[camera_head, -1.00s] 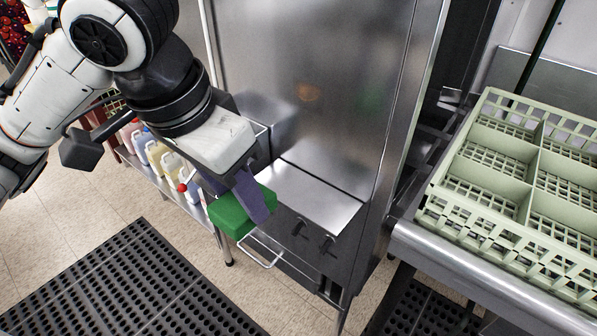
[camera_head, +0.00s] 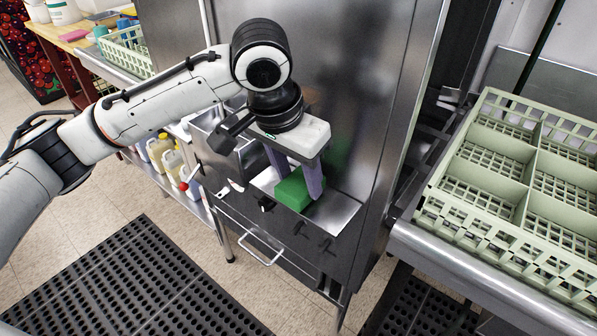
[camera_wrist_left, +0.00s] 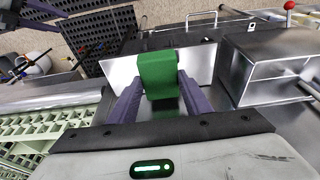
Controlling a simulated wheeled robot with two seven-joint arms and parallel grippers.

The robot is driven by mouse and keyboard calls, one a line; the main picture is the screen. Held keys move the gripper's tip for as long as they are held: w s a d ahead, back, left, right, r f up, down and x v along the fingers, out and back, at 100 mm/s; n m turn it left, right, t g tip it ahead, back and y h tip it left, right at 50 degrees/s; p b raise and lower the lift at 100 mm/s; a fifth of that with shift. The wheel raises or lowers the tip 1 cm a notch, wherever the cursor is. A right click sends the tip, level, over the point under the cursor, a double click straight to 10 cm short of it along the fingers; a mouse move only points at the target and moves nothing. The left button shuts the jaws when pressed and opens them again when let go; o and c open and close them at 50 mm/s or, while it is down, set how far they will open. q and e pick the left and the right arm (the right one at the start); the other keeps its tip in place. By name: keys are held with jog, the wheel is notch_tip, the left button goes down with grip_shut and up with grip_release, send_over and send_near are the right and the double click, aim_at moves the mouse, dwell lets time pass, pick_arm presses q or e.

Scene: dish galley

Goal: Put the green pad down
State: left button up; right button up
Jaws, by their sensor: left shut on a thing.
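The green pad (camera_head: 294,189) is a thick block between the two purple fingers of my left gripper (camera_head: 296,186). The gripper points down and is shut on it. The pad is at or just above the bright steel ledge (camera_head: 338,217) at the front of the tall steel machine; I cannot tell whether it touches. The left wrist view also shows the pad (camera_wrist_left: 158,75), with the ledge (camera_wrist_left: 200,62) around it and a dark green reflection. Purple parts at that view's upper left edge look like my right gripper (camera_wrist_left: 40,40), cut off by the frame.
The machine's tall steel panel (camera_head: 335,80) stands right behind the gripper. A steel box (camera_head: 225,150) is left of the ledge. A pale green rack (camera_head: 520,170) stands on the right counter. Jugs (camera_head: 172,163) stand on a low shelf at left. Ledge shows bare right of the pad.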

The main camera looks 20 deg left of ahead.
pick_arm(q)
jog(key=shift+f, duration=0.3)
pick_arm(e)
jog(key=shift+r, duration=0.4)
pick_arm(q)
jog(key=o, duration=1)
jog(key=shift+o, duration=0.2)
jog(key=shift+f, duration=0.1)
pick_arm(e)
jog(key=shift+f, duration=0.1)
